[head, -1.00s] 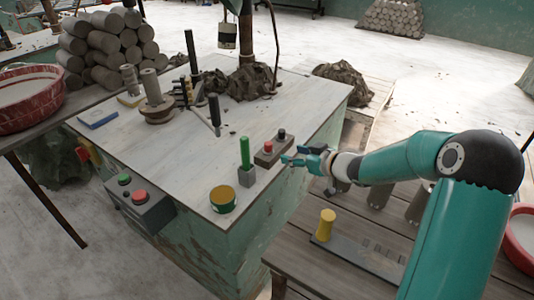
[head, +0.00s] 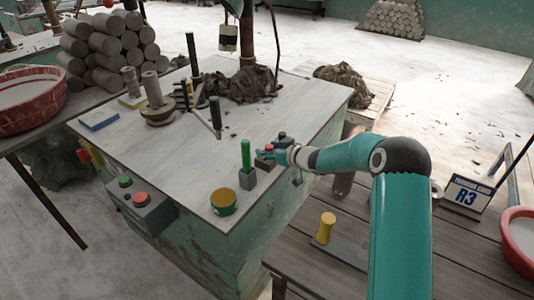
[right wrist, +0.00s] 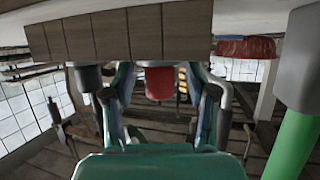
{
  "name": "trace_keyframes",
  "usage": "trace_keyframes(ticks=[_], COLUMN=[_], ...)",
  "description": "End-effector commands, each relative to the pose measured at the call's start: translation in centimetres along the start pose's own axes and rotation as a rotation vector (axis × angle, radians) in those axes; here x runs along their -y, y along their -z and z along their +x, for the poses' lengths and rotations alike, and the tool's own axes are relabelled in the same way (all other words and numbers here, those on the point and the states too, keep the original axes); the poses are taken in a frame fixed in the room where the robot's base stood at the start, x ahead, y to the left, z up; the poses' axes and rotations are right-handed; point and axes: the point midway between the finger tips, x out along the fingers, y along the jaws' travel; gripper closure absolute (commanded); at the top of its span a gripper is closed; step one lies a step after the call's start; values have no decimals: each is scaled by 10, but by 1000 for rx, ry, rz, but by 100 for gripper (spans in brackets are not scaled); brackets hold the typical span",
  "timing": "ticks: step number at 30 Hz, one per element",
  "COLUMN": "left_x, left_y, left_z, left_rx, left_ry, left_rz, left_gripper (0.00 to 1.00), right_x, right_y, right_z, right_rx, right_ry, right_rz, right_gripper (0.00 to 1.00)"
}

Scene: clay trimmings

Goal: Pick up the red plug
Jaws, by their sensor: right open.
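The red plug (head: 269,147) stands in a small grey block on the pale worktable (head: 170,170), in front of a black plug (head: 282,135). My right gripper (head: 268,155) is open at the block, partly hiding it in the head view. In the right wrist view, the red plug (right wrist: 160,83) appears upside down under the block (right wrist: 120,35), between the two open fingers (right wrist: 158,90). A gap shows on each side of it. The black plug (right wrist: 87,77) is just outside the left-hand finger. My left gripper is not in view.
A green plug (head: 246,155) in its own grey block stands close left of my gripper. A yellow plug (head: 326,228) stands on the lower wooden bench. Clay lumps (head: 240,83) lie farther back.

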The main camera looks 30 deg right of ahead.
Motion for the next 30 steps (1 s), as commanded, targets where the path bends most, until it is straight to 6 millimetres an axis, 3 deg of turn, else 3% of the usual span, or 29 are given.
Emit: trace_keyframes(ticks=[7, 17, 30], left_x=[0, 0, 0], left_y=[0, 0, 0], left_z=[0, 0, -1], left_rx=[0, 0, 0], left_ry=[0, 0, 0], left_rz=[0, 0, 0], left_gripper=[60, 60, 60], right_x=[0, 0, 0], right_y=[0, 0, 3], right_z=[1, 1, 0], right_rx=[0, 1, 1], right_ry=[0, 0, 1], right_rz=[0, 0, -1], right_gripper=[46, 100, 100])
